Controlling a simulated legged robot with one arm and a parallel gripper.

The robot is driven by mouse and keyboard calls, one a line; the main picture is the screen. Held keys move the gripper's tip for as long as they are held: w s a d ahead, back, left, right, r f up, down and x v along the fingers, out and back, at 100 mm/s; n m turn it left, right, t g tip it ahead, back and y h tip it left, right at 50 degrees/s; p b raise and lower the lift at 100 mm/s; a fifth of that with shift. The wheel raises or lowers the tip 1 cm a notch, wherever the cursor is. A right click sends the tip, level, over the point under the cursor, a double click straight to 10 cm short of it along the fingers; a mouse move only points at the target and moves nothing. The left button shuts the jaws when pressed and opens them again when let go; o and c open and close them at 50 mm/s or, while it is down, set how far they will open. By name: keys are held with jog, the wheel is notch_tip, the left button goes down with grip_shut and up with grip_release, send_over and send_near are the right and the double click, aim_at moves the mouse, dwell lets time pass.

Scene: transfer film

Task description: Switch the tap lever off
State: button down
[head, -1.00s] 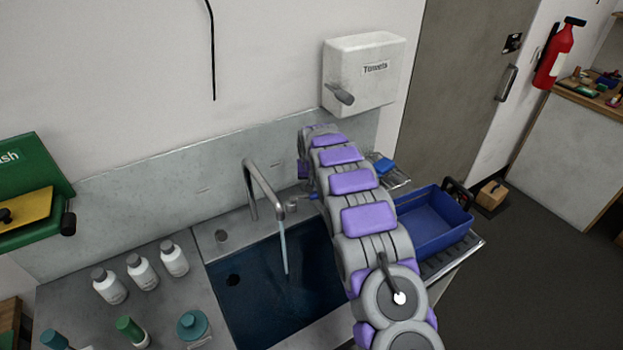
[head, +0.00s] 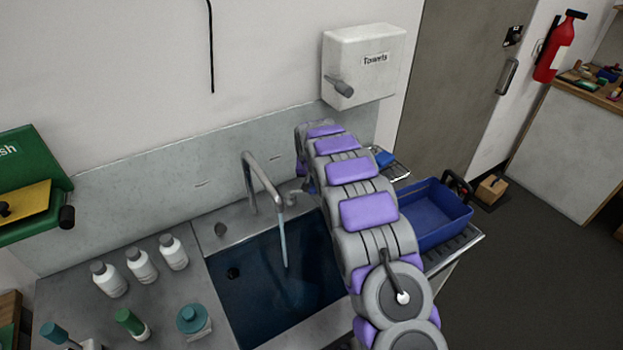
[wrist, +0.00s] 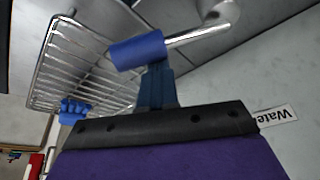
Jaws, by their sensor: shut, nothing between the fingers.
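The tap (head: 262,182) is a grey bent spout at the back of the sink. A pale stream of water (head: 283,243) runs from it into the dark blue basin (head: 250,285). The tap lever shows in the wrist view as a silver rod with a blue cylindrical grip (wrist: 137,50). My gripper (wrist: 156,76) is shut and empty, with its dark blue fingers right by the underside of the grip in the picture. I cannot tell whether they touch. In the head view my arm hides the gripper and most of the lever area.
A wire rack (wrist: 85,65) with a blue item (wrist: 72,110) is close on the left in the wrist view. A towel dispenser (head: 362,65) hangs above my arm. A blue tub (head: 432,212) stands right. White bottles (head: 141,265) stand left of the sink.

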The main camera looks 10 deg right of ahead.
jog(key=s+m, duration=0.1)
jog(key=m+h+b, duration=0.1)
jog(key=s+m+b, duration=0.1)
jog(key=m, duration=0.1)
jog(key=shift+s+a+f+g, duration=0.15)
jog(key=shift+s+a+g, duration=0.05)
jog(key=shift+s+g, duration=0.15)
jog(key=s+m+b, duration=0.1)
jog(key=m+h+b, duration=0.1)
jog(key=shift+s+a+m+g, duration=0.25)
jog(key=shift+s+a+m, duration=0.1)
jog(key=shift+a+m, duration=0.05)
jog(key=shift+s+a+m+h+b, duration=0.3)
jog(key=shift+s+a+m+b, duration=0.5)
jog(key=shift+s+a, duration=0.25)
jog(key=shift+s, duration=0.15)
jog(key=s+d+r+p, duration=0.1)
jog(key=s+r+p, duration=0.2)
jog(key=s, duration=1.2)
notch_tip(320, 180, up, 2)
jog(key=shift+s+d+r, duration=0.1)
jog(key=shift+s+d, duration=0.05)
jog(key=shift+s, duration=0.2)
